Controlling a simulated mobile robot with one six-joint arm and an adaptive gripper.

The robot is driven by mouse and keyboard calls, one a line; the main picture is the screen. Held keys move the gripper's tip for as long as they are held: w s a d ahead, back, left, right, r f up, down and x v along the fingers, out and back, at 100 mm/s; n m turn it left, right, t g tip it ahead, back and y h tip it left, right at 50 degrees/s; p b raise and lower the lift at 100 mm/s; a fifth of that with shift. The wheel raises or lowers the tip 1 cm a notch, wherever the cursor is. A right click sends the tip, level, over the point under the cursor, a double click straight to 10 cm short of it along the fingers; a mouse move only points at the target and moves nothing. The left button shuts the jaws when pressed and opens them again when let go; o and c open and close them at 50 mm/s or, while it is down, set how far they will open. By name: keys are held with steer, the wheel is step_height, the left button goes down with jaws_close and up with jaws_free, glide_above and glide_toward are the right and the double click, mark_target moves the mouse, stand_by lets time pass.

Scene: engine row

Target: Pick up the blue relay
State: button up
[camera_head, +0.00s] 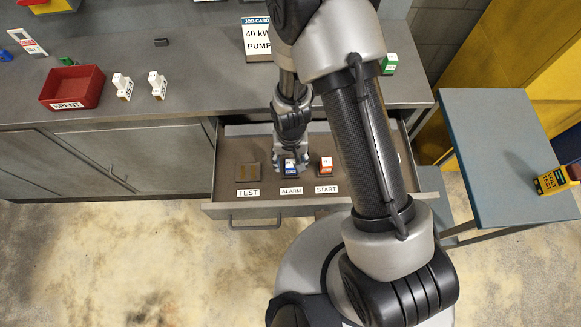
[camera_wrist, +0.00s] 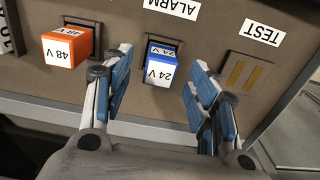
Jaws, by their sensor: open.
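The blue relay (camera_head: 290,165) sits in the socket by the ALARM label in the open drawer. In the wrist view the blue relay (camera_wrist: 162,67) has a white face marked 24 V. My gripper (camera_head: 290,160) is above it, and in the wrist view my gripper (camera_wrist: 160,75) has its blue-padded fingers apart, one on each side of the relay. I see gaps between the relay and both fingers, and nothing is held.
An orange 48 V relay (camera_wrist: 65,50) is beside it, by the START label (camera_head: 326,189). The TEST socket (camera_head: 249,172) is empty. A red SPENT bin (camera_head: 72,88) and white relays (camera_head: 158,85) are on the counter. A yellow volt tester (camera_head: 553,181) lies on the side table (camera_head: 500,135).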

step_height(320, 180, down, 2)
steer(key=shift+f, duration=0.15)
steer(key=shift+c, duration=0.4)
steer(key=c, duration=1.1)
